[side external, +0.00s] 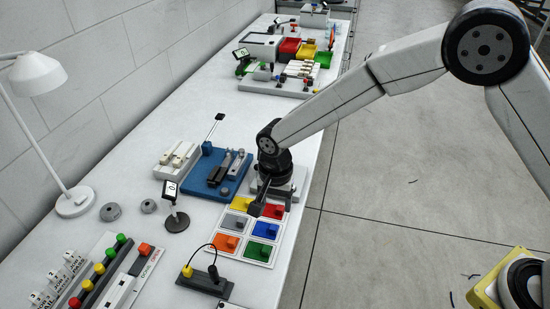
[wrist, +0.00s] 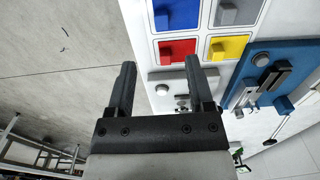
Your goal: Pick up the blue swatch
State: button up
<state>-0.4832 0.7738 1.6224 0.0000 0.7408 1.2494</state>
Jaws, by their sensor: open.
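The blue swatch (side external: 265,229) lies in the right column, middle row of a white swatch board (side external: 285,222). It is a flat square with a small raised blue block on it. In the wrist view the blue swatch (wrist: 177,15) is at the top edge, partly cut off, beyond the fingertips. My gripper (side external: 257,204) is above the far end of the board, near the red swatch (side external: 273,211) and yellow swatch (side external: 238,202). In the wrist view my gripper (wrist: 160,65) has its fingers wide apart with nothing between them.
A grey swatch (side external: 234,222), orange swatch (side external: 226,242) and green swatch (side external: 259,250) share the board. A blue fixture (side external: 207,163) stands behind it. A display on a stand (side external: 175,217) is left of the board, and a dark block with a wire (side external: 206,284) is in front.

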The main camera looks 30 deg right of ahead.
aim_at(273, 227)
jog(key=shift+a+f, duration=0.2)
jog(key=shift+a, duration=0.15)
jog(key=shift+s+f, duration=0.1)
jog(key=shift+f, duration=3.8)
grip_shut()
